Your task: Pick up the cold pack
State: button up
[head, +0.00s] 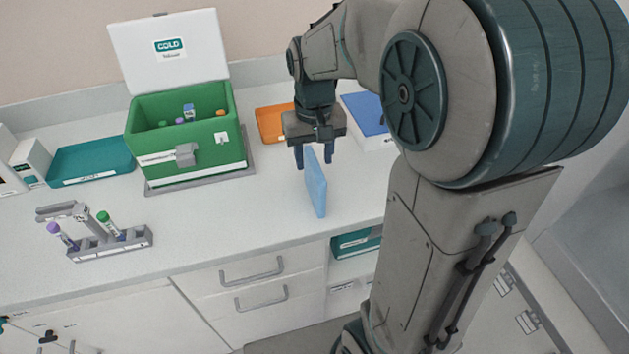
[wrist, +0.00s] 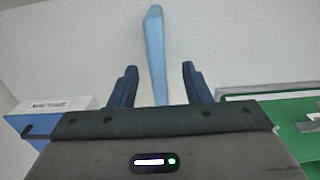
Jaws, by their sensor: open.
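The cold pack (head: 316,184) is a thin light-blue slab standing on edge on the white counter, near its front edge. My gripper (head: 314,156) points down over it, with its dark fingers apart. In the wrist view the cold pack (wrist: 155,50) shows as a narrow strip running in between the fingers of my gripper (wrist: 158,80), with a gap on each side. The near end of the pack is hidden behind the gripper body there. I cannot tell how deep the fingers reach down beside the pack.
A green cold box (head: 190,150) with its white lid up stands to the left. An orange tray (head: 274,124) and a blue-topped box (head: 367,112) are behind my gripper. A tube rack (head: 112,244) stands front left, and a teal tray (head: 90,160) back left. Counter around the pack is clear.

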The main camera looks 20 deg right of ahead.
aim_at(314, 162)
jog(key=f, duration=0.5)
jog(key=shift+w+d+p, duration=0.1)
jog(key=shift+w+p, duration=0.1)
jog(key=shift+p, duration=0.1)
grip_shut()
jog(key=shift+r, duration=0.2)
